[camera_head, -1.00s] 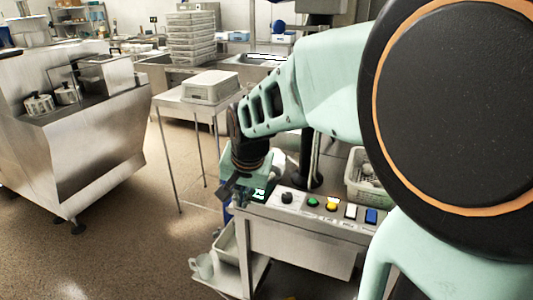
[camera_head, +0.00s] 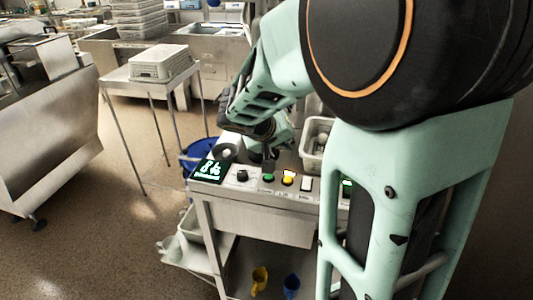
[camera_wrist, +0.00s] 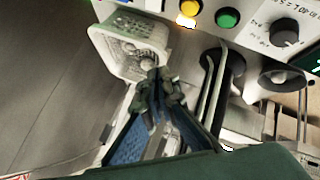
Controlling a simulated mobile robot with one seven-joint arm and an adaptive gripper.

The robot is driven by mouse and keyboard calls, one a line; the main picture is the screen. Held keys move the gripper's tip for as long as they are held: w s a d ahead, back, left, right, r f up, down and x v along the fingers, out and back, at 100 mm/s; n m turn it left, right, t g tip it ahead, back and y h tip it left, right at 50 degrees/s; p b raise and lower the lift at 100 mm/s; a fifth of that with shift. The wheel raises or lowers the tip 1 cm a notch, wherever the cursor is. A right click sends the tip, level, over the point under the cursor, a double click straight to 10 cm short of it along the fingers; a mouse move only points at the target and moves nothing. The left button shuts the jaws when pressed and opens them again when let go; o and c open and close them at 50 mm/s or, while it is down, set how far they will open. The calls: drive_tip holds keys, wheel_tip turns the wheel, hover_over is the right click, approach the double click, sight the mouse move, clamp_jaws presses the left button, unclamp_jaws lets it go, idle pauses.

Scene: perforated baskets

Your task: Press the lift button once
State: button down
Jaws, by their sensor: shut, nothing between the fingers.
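The control panel (camera_head: 225,190) is a pale strip along the front of a metal cart. It carries a dark knob (camera_head: 242,175), a green button (camera_head: 268,178), a lit yellow button (camera_head: 288,177) and a white switch (camera_head: 306,184). I cannot read which is the lift button. My gripper (camera_head: 268,161) is shut and empty, its tips just behind the green button in the head view; contact cannot be told. In the wrist view my gripper (camera_wrist: 158,88) points towards a white basket (camera_wrist: 108,45); the green button (camera_wrist: 228,18) and yellow button (camera_wrist: 190,7) lie beyond its tips.
A lit display (camera_head: 208,170) sits at the panel's left end. The basket (camera_head: 309,155) stands behind the panel. My arm hides the panel's right end. A small table (camera_head: 118,76) with a stacked crate is at the back left. Yellow and blue scoops (camera_head: 260,280) are below.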

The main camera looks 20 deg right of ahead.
idle(0.4)
drive_tip(key=b, duration=0.6)
hover_over(286, 181)
wheel_tip(286, 181, down, 8)
drive_tip(key=shift+w+r, duration=0.1)
drive_tip(key=shift+r, duration=0.05)
drive_tip(key=shift+f+b, duration=0.55)
drive_tip(key=shift+b, duration=0.05)
drive_tip(key=shift+f+b, duration=0.2)
drive_tip(key=shift+b, duration=0.1)
idle(0.4)
drive_tip(key=shift+f+b, duration=0.25)
drive_tip(key=shift+b, duration=0.3)
drive_tip(key=shift+f+b, duration=0.45)
drive_tip(key=shift+b, duration=0.2)
idle(0.7)
drive_tip(key=shift+r, duration=0.15)
drive_tip(key=shift+r+p, duration=0.4)
drive_tip(key=shift+r, duration=0.35)
drive_tip(key=shift+r, duration=0.1)
